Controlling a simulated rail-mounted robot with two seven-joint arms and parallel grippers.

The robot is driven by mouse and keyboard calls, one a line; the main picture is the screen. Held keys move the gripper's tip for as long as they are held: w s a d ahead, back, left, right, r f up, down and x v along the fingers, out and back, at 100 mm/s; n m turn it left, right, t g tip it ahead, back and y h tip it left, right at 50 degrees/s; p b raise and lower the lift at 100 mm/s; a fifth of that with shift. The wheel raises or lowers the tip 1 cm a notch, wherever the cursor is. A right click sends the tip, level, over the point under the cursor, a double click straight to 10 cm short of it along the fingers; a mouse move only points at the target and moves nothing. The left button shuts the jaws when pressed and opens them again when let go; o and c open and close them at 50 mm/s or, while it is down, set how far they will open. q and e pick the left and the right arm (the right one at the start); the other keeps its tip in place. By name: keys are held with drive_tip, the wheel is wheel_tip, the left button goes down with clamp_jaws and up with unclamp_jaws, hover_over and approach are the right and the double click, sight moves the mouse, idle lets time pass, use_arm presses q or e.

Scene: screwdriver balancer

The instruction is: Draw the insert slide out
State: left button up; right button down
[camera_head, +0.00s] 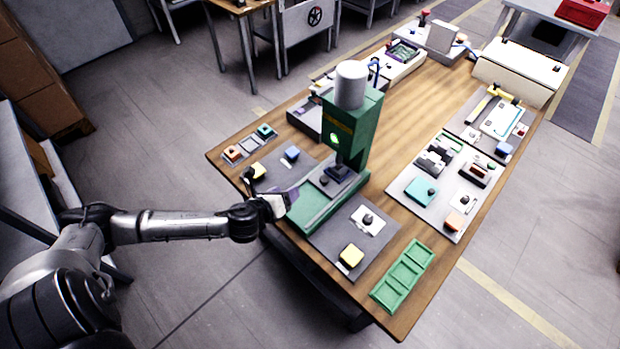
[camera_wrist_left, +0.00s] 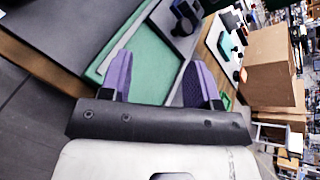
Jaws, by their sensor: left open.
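A green press (camera_head: 368,128) with a white cylinder on top stands on the wooden table. Its green base (camera_head: 308,215) reaches toward the table's near-left edge. A grey slide plate (camera_head: 318,186) with a dark knob lies on this base, under the press head; I take it for the insert slide. It also shows in the left wrist view (camera_wrist_left: 166,18), beyond the fingers. My left gripper (camera_head: 286,197) is at the near-left edge of the base. In the left wrist view its purple fingers (camera_wrist_left: 160,72) are spread over the green base, with nothing between them. My right gripper is not in view.
A green compartment tray (camera_head: 403,277) sits at the near-right corner. Bare wood (camera_head: 425,110) runs along the table's middle.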

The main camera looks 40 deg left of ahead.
sight(323, 179)
use_arm(q)
drive_tip(key=m, duration=0.2)
drive_tip(key=d+m+h, duration=0.1)
drive_tip(key=m, duration=0.2)
drive_tip(key=w+d+m+t+h, duration=0.1)
drive_tip(key=m, duration=0.2)
drive_tip(key=shift+d+r, duration=0.25)
drive_tip(key=shift+r, duration=0.05)
drive_tip(key=shift+m, duration=0.3)
drive_tip(key=b+x, duration=0.1)
drive_tip(key=x, duration=1.2)
drive_tip(key=shift+w+d+f+b, duration=0.1)
drive_tip(key=shift+w+b, duration=0.05)
drive_tip(key=shift+b, duration=0.15)
drive_tip(key=shift+c, duration=0.5)
clamp_jaws()
